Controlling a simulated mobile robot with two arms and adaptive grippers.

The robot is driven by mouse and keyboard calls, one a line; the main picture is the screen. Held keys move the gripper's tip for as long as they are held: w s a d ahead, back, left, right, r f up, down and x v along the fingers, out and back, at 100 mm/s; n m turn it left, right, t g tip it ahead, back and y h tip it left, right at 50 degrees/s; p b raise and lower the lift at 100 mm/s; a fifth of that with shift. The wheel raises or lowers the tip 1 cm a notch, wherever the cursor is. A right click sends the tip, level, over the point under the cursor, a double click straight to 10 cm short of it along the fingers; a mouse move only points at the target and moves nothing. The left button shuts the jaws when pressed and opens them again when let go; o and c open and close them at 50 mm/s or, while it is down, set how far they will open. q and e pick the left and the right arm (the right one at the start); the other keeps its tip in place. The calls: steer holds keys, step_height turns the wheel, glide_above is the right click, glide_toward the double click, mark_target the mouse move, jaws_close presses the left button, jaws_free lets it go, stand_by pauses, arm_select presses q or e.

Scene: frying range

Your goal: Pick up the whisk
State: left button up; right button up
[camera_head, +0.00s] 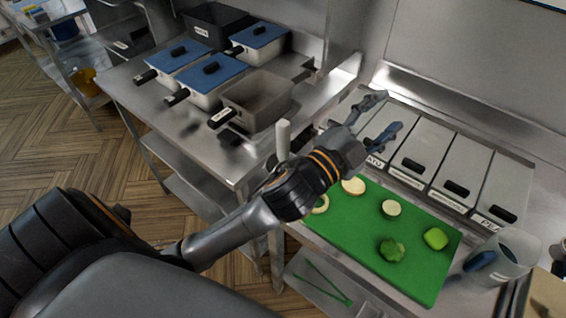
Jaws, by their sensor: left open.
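I cannot clearly make out a whisk in the head view. My left gripper (388,115) is open, with its two fingers spread over the row of lidded containers behind the green board. I see nothing between the fingers. My left arm crosses the middle of the view and hides part of the counter and the board's left end. My right gripper is not in view.
A green cutting board (340,232) holds several cut vegetables. Lidded containers (459,173) line its back. A clear jug (507,262) stands at right. Blue-lidded fryer pans (211,75) stand at left. Thin green tongs-like pieces (322,283) lie below the board.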

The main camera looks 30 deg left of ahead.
arm_select(q)
steer(key=s+d+r+m+g+h, duration=0.2)
steer(key=s+d+r+m+h, duration=0.2)
steer(key=d+r+m+h, duration=0.6)
steer(key=s+d+m+g+h, duration=0.35)
steer(key=m+g, duration=0.55)
steer(key=m, duration=0.3)
steer(key=s+d+m+g+h, duration=0.25)
steer(key=s+m+g, duration=0.25)
steer(key=m+g, duration=0.55)
steer(key=m+t+y, duration=0.2)
steer(key=m+y, duration=0.7)
steer(key=y, duration=1.4)
glide_above(285, 124)
steer(key=d, duration=0.1)
step_height(285, 124, down, 9)
steer(key=f, duration=0.5)
steer(key=a+f+b, duration=0.1)
steer(key=f, duration=0.1)
steer(key=shift+f, duration=0.7)
steer(key=f+p, duration=0.1)
steer(key=f, duration=0.1)
steer(key=a+f+p, duration=0.1)
steer(key=f, duration=0.1)
steer(key=shift+f+p, duration=0.3)
steer(key=shift+p, duration=0.05)
steer(key=shift+f, duration=0.3)
jaws_close()
